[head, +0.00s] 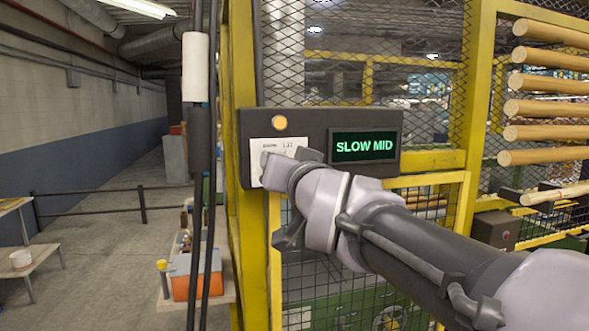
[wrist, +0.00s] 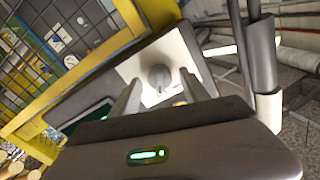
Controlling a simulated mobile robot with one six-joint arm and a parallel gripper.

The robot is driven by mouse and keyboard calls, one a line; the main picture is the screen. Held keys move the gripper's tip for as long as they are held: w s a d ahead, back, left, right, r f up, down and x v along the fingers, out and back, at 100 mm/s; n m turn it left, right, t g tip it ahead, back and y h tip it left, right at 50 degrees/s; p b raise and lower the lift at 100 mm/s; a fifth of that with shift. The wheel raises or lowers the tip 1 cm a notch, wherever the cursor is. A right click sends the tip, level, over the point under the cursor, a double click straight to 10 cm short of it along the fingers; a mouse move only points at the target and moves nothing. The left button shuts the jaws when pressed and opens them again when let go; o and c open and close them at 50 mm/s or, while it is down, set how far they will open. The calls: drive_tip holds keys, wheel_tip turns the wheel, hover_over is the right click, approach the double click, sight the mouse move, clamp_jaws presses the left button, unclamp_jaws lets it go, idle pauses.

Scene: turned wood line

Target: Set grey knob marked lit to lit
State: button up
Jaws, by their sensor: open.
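A grey round knob (wrist: 158,78) sits on a white label plate (head: 289,145) at the left end of a dark control box (head: 318,118). The plate carries small print, with a word like "LIT" at its upper right. My gripper (wrist: 161,84) is open in front of the knob, its two fingers apart on either side of it in the wrist view. I cannot tell whether they touch it. In the head view my gripper and wrist hide most of the knob and the lower plate. The knob's pointer direction is not clear.
An amber lamp (head: 279,123) is above the plate. A green-lettered display (head: 364,146) on the box reads "SLOW MID". A yellow mesh guard (head: 370,70) stands behind, with wooden rods (head: 550,84) at right. Dark vertical pipes (head: 204,130) run left of the box.

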drive_tip(key=p+v, duration=0.4)
drive_tip(key=v, duration=1.3)
drive_tip(key=shift+p, duration=0.35)
drive_tip(key=shift+s+r, duration=0.1)
